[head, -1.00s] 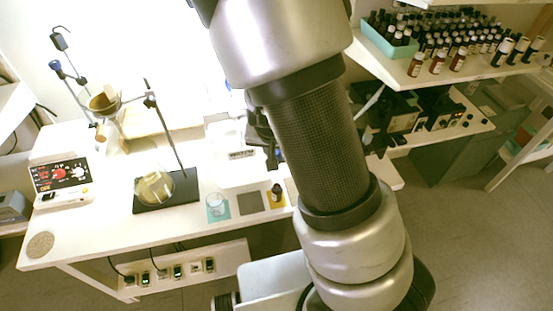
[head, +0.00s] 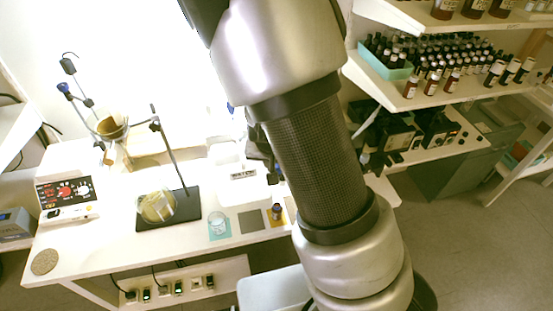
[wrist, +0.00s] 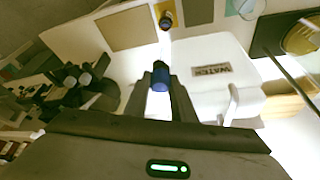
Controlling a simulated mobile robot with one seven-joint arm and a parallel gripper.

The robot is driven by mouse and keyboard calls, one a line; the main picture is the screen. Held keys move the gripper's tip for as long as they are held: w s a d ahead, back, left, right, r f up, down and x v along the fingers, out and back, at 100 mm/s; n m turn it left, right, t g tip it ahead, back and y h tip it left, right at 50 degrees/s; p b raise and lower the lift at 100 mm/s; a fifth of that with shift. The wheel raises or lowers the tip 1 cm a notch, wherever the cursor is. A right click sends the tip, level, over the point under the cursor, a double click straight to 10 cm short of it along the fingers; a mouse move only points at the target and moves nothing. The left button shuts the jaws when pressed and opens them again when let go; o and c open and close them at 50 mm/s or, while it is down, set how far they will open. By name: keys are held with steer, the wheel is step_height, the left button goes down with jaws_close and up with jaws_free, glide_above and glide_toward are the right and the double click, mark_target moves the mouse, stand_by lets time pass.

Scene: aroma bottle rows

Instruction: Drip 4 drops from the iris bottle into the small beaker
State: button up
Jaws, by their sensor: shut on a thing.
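My gripper (wrist: 161,84) is shut on a small dark blue piece (wrist: 160,76) that looks like a bottle's cap or dropper. Its lower end is hidden from me. In the head view, my gripper (head: 272,178) is mostly behind my arm, above the bench. A small dark bottle (head: 277,212) stands on an orange mat, apart from the gripper; it also shows in the wrist view (wrist: 166,19). I cannot read its label. The small beaker (head: 218,222) stands on a teal mat left of the bottle, and shows partly at the top edge of the wrist view (wrist: 249,7).
A grey mat (head: 250,221) lies between beaker and bottle. A white container marked WATER (wrist: 212,68) is close beside the gripper. A stand with a flask (head: 157,206) is to the left. Shelves with many bottles (head: 432,55) are at the right.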

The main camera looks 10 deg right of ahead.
steer(key=shift+f+p, duration=0.35)
steer(key=shift+f, duration=1.5)
steer(key=shift+s, duration=0.1)
steer(key=shift+f, duration=0.15)
steer(key=shift+f+b, duration=1.7)
steer(key=shift+f, duration=0.05)
steer(key=shift+o, duration=0.3)
steer(key=c, duration=0.4)
steer(key=shift+c, duration=0.2)
steer(key=shift+f, duration=0.15)
step_height(320, 180, down, 8)
steer(key=b, duration=0.7)
steer(key=shift+r, duration=0.2)
